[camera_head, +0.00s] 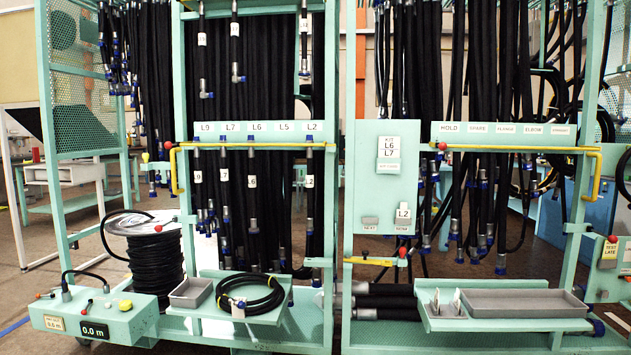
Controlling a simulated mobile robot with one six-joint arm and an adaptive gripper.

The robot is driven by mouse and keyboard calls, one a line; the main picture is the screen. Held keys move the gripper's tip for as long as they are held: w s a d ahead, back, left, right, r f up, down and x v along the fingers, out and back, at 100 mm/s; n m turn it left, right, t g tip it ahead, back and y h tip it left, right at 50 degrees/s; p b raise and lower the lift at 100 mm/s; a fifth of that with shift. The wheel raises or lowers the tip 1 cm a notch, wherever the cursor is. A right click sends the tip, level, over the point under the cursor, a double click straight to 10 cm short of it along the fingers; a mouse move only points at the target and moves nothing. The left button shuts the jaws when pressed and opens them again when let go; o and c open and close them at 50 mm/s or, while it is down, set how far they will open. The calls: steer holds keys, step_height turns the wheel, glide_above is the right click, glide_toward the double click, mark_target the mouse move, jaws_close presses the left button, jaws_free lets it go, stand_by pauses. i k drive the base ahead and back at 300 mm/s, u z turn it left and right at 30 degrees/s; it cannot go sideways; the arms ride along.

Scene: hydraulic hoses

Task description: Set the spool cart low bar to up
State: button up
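A spool (155,265) wound with black hose stands at the lower left, behind a mint control box (95,318) with a "0.0 m" display. A short, low yellow bar (372,261) lies roughly level at the foot of the right rack, with a red knob (403,252) at its right end. A long yellow bar (250,145) crosses the left rack at label height, and another (520,149) crosses the right rack. No label shows which is the spool cart low bar. My gripper is not in view.
Black hoses hang densely in both mint racks. A coiled hose (250,296) lies on a shelf beside a grey tray (191,292). A long grey tray (525,303) sits on the right shelf. A label panel (376,180) stands between the racks. Some floor (40,270) is clear at left.

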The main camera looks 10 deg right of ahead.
mark_target(168, 145)
steer(key=i, duration=0.95)
steer(key=u, duration=0.05)
